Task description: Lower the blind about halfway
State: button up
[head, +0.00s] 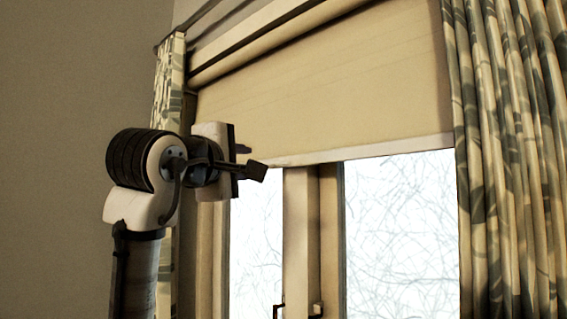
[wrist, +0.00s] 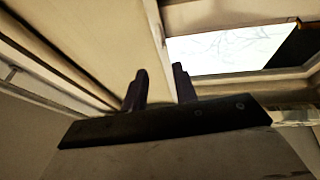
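The blind (head: 330,90) is a beige roller blind, partly down over the upper window. Its white bottom bar (head: 370,148) hangs level with the upper panes. My gripper (head: 252,160) is at the left end of this bar, one finger in front of the cloth and the other just below the bar. In the wrist view the two dark fingers of my gripper (wrist: 160,75) stand apart, with the bottom bar (wrist: 156,30) running towards the gap between them. The blind's cloth (wrist: 100,40) lies left of the bar. I cannot tell whether a finger touches it.
Patterned curtains hang at the right (head: 510,160) and at the left (head: 168,85), close to my arm. The window frame (head: 300,240) has handles low down. Bright panes (head: 400,240) show below the blind. The space in front of the panes looks clear.

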aim_at(274, 164)
jog(key=p+x, duration=0.6)
jog(key=x, duration=0.7)
jog(key=shift+w+d, duration=0.15)
jog(key=shift+w, duration=0.1)
grip_shut()
